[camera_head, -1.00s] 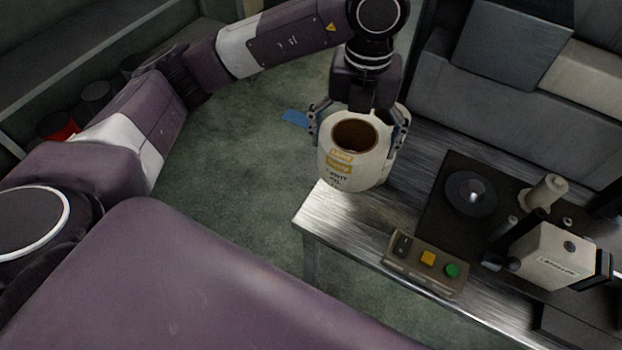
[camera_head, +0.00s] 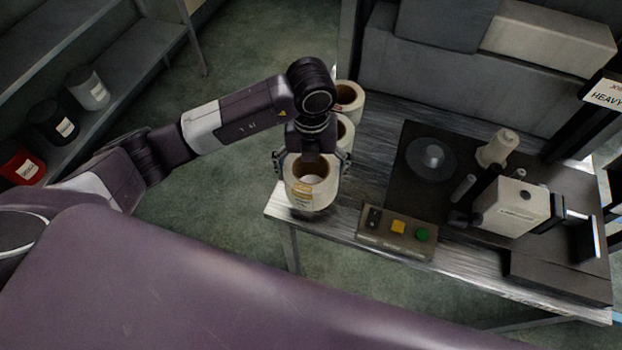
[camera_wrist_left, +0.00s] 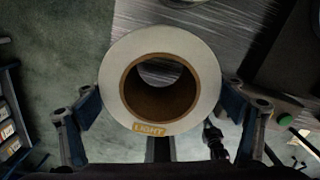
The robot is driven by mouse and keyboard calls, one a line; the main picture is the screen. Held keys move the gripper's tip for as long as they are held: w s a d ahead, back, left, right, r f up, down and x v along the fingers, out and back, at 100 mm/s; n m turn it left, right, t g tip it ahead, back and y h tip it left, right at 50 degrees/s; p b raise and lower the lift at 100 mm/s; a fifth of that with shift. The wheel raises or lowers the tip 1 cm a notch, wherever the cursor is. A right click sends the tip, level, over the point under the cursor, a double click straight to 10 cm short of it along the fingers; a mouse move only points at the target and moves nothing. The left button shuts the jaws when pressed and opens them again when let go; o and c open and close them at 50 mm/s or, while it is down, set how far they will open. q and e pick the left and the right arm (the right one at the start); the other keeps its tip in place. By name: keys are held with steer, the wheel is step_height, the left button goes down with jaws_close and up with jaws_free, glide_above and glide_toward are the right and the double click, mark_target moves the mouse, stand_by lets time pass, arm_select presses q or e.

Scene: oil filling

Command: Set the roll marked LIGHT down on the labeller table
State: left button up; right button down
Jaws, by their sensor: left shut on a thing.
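The roll marked LIGHT (camera_head: 305,192) is a white label roll with a brown core and a yellow tag. My left gripper (camera_head: 312,165) is shut on it, one finger on each side. The roll is upright over the near left corner of the labeller table (camera_head: 285,202); whether it touches the top is hard to tell. In the left wrist view the roll (camera_wrist_left: 205,80) shows its LIGHT tag, and metal table top shows through its core. My right gripper is not in view.
Two more rolls, one at the back (camera_head: 350,96) and one partly hidden (camera_head: 346,132), stand behind my gripper. A button box (camera_head: 397,232) sits at the table's front edge. The labeller (camera_head: 515,207) is on the right. A shelf (camera_head: 125,62) with several cans is at far left.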

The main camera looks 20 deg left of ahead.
arm_select(q)
step_height(320, 180, down, 4)
steer(key=shift+r+p, duration=0.1)
steer(key=shift+p, duration=0.3)
steer(key=shift+f, duration=0.2)
steer(key=shift+f, duration=0.2)
steer(key=o, duration=1.6)
